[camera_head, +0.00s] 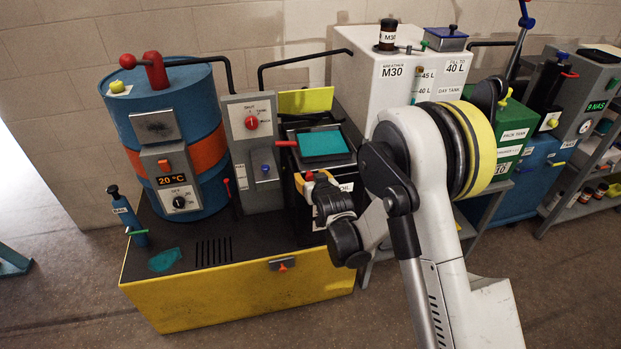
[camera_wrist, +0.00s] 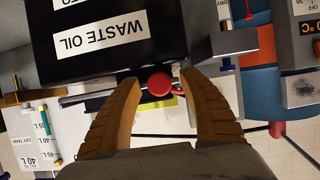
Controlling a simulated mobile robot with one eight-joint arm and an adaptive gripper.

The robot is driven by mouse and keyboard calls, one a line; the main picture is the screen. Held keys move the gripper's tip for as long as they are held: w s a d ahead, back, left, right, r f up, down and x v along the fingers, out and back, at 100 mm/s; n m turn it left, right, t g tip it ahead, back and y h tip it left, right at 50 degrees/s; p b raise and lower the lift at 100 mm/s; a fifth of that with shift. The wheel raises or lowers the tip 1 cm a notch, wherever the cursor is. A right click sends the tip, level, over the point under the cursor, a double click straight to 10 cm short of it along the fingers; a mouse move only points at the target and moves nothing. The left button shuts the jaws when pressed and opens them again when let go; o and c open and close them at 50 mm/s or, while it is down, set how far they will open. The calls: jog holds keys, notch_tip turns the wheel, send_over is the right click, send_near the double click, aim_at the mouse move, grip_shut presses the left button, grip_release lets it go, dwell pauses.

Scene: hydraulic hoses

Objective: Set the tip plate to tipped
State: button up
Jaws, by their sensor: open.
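In the wrist view, a round red knob (camera_wrist: 159,86) shows between my fingers, below the upside-down "WASTE OIL" label (camera_wrist: 101,35). I cannot tell whether it is that same handle. My gripper (camera_head: 312,180) is in front of the box, below the plate; it also shows in the wrist view (camera_wrist: 159,76), open, with a finger either side of the knob. No contact is clear.
A blue drum (camera_head: 180,110) with an orange band stands left. A grey split box (camera_head: 253,150) with a red knob is close left of the waste oil box. A white day tank (camera_head: 390,75) stands behind right.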

grip_shut()
jog(key=shift+r+p, duration=0.65)
jog(key=w+a+r+g+h+p, duration=0.1)
jog(key=w+r+g+p, duration=0.3)
jog(key=r+p, duration=0.6)
jog(key=shift+r+p, duration=0.3)
jog(key=shift+r, duration=0.75)
jog(key=shift+w+a, duration=0.1)
grip_release()
jog(key=shift+r, duration=0.1)
jog(key=shift+g, duration=0.3)
